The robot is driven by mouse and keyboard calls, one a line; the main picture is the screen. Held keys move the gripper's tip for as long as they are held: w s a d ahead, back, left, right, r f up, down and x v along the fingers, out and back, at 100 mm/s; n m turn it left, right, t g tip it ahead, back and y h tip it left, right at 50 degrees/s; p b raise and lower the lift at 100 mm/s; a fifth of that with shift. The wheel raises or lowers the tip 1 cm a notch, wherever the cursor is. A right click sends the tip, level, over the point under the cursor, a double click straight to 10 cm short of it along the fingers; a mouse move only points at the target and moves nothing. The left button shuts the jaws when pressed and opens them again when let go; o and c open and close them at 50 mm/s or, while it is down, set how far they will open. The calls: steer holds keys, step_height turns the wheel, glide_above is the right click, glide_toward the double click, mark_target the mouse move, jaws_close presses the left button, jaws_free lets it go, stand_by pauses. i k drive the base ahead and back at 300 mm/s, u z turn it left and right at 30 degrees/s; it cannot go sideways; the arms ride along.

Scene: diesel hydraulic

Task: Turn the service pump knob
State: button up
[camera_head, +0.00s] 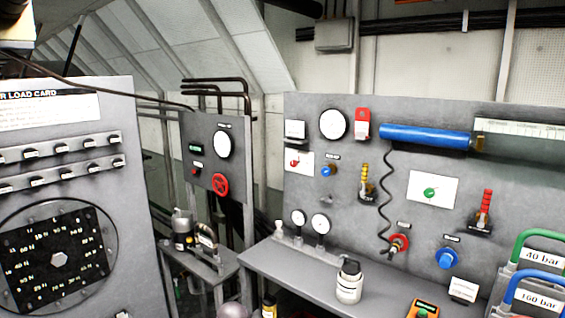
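I see several knobs, but their labels are too small to read, so I cannot tell which is the service pump knob. On the right grey panel are a small blue knob (327,170), a green knob (430,193) on a white plate, a larger blue knob (446,258) and a red round knob (399,243) by the end of a coiled black cord. A small red knob (295,161) sits at the panel's upper left. A red handwheel (220,185) is on the middle panel. My gripper is not in view.
Green (535,238) and blue (530,277) handles stand at the right edge. A panel with a round dial (60,258) fills the left. A small pump stand (205,262) sits between.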

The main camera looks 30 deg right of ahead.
mark_target(294, 164)
steer(key=z, duration=0.1)
steer(key=i, duration=0.9)
steer(key=z, duration=0.35)
